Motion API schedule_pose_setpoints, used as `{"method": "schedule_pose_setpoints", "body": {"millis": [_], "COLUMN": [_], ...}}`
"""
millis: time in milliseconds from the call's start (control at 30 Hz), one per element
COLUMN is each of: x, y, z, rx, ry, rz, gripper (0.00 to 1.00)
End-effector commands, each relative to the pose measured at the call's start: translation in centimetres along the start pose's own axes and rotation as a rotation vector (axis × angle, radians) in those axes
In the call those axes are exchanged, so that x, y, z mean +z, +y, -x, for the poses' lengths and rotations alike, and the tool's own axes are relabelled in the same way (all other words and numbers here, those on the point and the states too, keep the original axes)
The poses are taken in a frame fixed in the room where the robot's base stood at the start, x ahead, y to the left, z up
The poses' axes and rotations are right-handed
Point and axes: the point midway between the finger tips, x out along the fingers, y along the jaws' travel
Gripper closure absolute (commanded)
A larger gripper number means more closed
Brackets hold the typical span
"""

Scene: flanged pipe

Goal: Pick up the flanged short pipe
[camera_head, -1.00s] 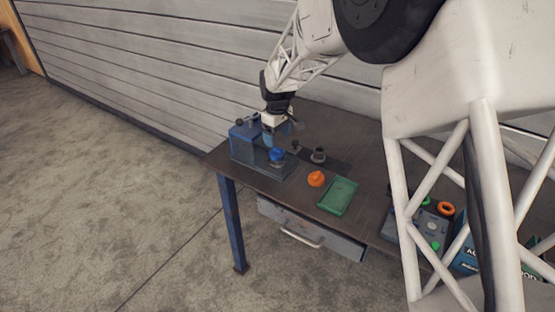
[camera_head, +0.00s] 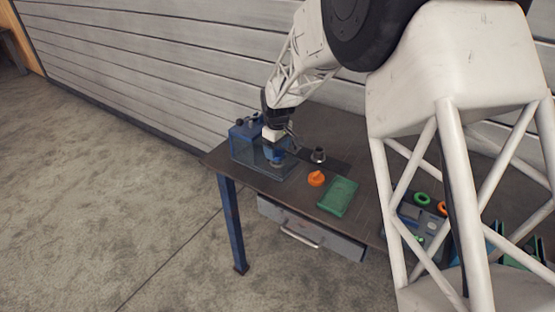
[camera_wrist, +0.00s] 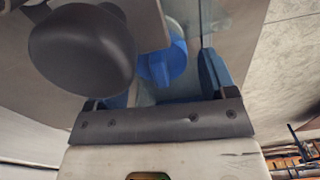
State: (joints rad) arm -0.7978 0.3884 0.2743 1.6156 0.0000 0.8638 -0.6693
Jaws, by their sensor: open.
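A grey, short, pipe-like piece with a wide base (camera_head: 318,155) stands upright to the right on the table.
A dark rounded part (camera_wrist: 82,48) fills the wrist view's upper left, close to the left finger. An orange piece (camera_head: 316,178) and a green tray (camera_head: 338,197) lie right of the fixture on the table (camera_head: 290,192). A control box (camera_head: 420,222) is farther right.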

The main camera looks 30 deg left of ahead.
Motion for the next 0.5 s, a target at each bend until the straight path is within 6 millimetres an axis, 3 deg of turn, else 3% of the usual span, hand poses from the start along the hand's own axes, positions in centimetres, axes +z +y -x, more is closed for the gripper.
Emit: {"method": "schedule_pose_setpoints", "body": {"millis": [200, 500], "x": [0.0, 0.0], "y": [0.0, 0.0], "z": [-1.6, -1.6], "rx": [0.0, 0.0], "ry": [0.0, 0.0], "rz": [0.0, 0.0], "gripper": [0.22, 0.22]}}
